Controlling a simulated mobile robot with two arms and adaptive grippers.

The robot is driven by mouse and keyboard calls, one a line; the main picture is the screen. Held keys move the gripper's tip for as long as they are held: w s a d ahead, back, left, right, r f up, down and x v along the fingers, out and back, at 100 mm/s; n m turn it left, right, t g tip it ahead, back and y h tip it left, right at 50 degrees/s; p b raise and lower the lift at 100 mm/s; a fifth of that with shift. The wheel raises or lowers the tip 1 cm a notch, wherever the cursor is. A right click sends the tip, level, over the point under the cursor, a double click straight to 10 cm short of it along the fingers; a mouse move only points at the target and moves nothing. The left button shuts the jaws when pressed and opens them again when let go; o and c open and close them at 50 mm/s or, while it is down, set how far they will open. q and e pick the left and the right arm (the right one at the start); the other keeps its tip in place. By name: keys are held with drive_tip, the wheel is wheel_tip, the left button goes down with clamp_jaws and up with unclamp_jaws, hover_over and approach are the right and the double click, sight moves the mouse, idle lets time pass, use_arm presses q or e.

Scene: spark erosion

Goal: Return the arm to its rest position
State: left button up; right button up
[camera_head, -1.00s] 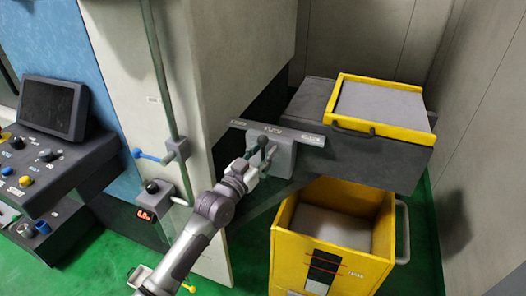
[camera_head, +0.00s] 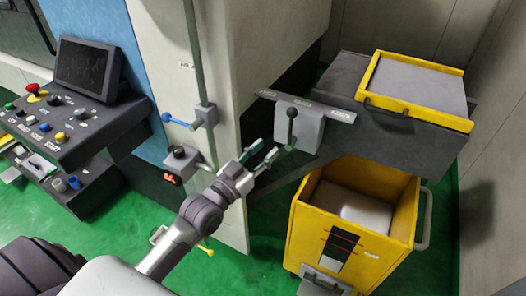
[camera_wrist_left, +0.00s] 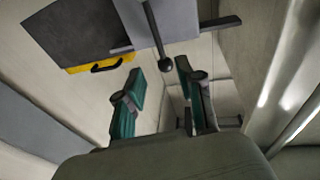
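My left arm reaches in from the lower left in the head view. Its gripper (camera_head: 264,152) is open and empty, its fingers apart. The fingers are just left of and below a black ball-tipped lever (camera_head: 292,126) on a grey box. In the left wrist view the open gripper (camera_wrist_left: 160,74) shows both green-padded fingers, with the lever's black ball (camera_wrist_left: 165,64) seen between and beyond the tips. Nothing is held. My right gripper is not in view.
A yellow-rimmed tray (camera_head: 415,117) sits on a dark cabinet (camera_head: 432,153) at the right. Below is a yellow bin (camera_head: 335,243) with a pale lump inside. A control panel (camera_head: 75,125) stands at the left. A pale column (camera_head: 215,60) and a blue-handled lever (camera_head: 178,121) are near the arm.

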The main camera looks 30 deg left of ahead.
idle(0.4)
use_arm(q)
drive_tip(key=s+a+f+g+y+b, duration=0.1)
drive_tip(key=s+f+g, duration=0.2)
drive_tip(key=f, duration=1)
drive_tip(key=s+a+f+n+g+y, duration=0.1)
drive_tip(key=s+f+g, duration=0.15)
drive_tip(key=f, duration=1.05)
drive_tip(key=s+a+f+g+y+b, duration=0.1)
drive_tip(key=s+f+g, duration=0.25)
drive_tip(key=f, duration=0.95)
drive_tip(key=s+f+g+y, duration=0.1)
drive_tip(key=s+f+g, duration=0.2)
drive_tip(key=s+f, duration=1.05)
drive_tip(key=s+d+f+g, duration=0.1)
drive_tip(key=s+f+g, duration=0.2)
drive_tip(key=s, duration=0.8)
drive_tip(key=s+d+f+g, duration=0.2)
drive_tip(key=s+f, duration=0.5)
drive_tip(key=s, duration=0.4)
drive_tip(key=shift+s+m+g+b, duration=0.15)
drive_tip(key=shift+m+g+b, duration=0.25)
drive_tip(key=shift+g, duration=0.1)
